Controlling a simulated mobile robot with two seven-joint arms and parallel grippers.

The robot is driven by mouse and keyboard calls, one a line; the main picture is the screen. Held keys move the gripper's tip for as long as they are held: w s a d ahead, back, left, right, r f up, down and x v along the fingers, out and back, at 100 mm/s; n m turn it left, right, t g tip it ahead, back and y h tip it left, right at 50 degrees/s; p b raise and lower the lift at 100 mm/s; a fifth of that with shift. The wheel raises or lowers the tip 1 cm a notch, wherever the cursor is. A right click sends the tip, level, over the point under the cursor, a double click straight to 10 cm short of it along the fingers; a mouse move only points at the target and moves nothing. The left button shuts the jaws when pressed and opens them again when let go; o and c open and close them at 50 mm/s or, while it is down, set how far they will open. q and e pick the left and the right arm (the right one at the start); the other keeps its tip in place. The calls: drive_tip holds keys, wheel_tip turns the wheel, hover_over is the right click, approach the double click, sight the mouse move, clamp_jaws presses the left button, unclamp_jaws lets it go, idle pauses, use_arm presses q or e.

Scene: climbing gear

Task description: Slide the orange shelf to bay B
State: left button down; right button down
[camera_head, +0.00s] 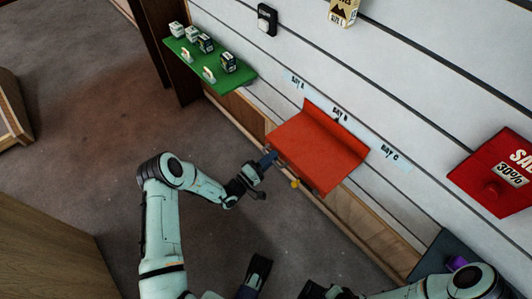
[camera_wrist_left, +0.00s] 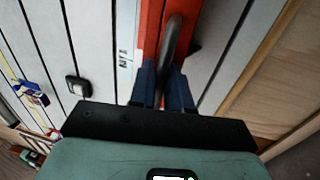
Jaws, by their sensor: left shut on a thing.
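The orange shelf (camera_head: 318,150) hangs on the slatted wall, with its back panel below the BAY B label (camera_head: 340,116). The BAY A label (camera_head: 297,82) is up-left of it and the BAY C label (camera_head: 390,155) is to its right. My left gripper (camera_head: 268,159) is at the shelf's front left edge. In the left wrist view its blue fingers (camera_wrist_left: 164,88) are shut on a dark grey curved bar (camera_wrist_left: 172,42) against the orange shelf (camera_wrist_left: 151,28). My right gripper is only partly visible at the bottom edge, and its jaws are unclear.
A green shelf (camera_head: 225,80) with several small items is up-left on the wall. A small yellow knob-like part (camera_head: 295,183) is at the orange shelf's front. Wooden panelling (camera_head: 365,228) runs below. The floor at left is open.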

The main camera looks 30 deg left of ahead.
use_arm(q)
drive_tip(key=shift+s+d, duration=0.1)
drive_tip(key=shift+d, duration=0.2)
use_arm(e)
drive_tip(key=shift+s+a+r, duration=0.1)
drive_tip(key=shift+s, duration=0.05)
use_arm(q)
drive_tip(key=c, duration=1.3)
unclamp_jaws()
drive_tip(key=shift+s+a, duration=0.1)
drive_tip(key=shift+a, duration=0.05)
